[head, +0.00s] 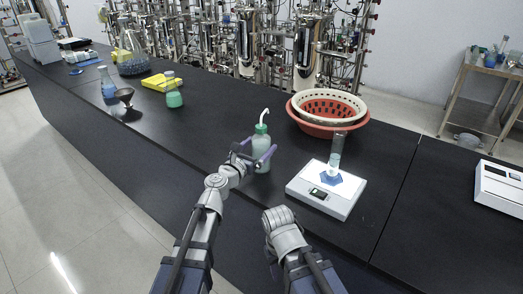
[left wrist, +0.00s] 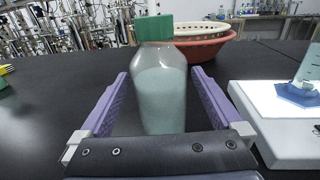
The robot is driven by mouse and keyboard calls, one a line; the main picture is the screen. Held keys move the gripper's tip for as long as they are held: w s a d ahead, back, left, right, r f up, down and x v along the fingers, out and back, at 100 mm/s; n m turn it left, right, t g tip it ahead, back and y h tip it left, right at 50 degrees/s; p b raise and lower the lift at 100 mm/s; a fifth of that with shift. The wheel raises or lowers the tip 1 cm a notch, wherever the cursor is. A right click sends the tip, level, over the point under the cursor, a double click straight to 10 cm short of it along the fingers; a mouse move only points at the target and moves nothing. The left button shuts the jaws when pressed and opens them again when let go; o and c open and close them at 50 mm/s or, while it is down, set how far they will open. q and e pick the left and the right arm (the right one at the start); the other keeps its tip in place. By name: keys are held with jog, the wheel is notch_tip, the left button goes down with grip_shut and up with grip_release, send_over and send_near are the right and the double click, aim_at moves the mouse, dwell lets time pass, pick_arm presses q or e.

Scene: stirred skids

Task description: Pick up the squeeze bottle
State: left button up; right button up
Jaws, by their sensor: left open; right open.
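The squeeze bottle (head: 261,152) stands upright on the black bench, with a green cap, a bent white spout and a pale green body. In the left wrist view, gaps show between the bottle and both fingers (left wrist: 160,74). My right arm's wrist is low in the head view, right of the left arm; my right gripper (head: 272,254) is open, its fingers mostly hidden.
A white scale (head: 326,193) with a clear cylinder on a blue base (head: 335,158) stands right of the bottle. Red (head: 328,127) and white baskets are stacked behind. Flasks and a yellow tray (head: 161,82) stand farther left.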

pick_arm(q)
jog(key=shift+x, duration=2.55)
jog(key=shift+r, duration=0.1)
pick_arm(e)
jog(key=shift+r, duration=0.15)
pick_arm(q)
jog(key=shift+c, duration=0.4)
grip_shut()
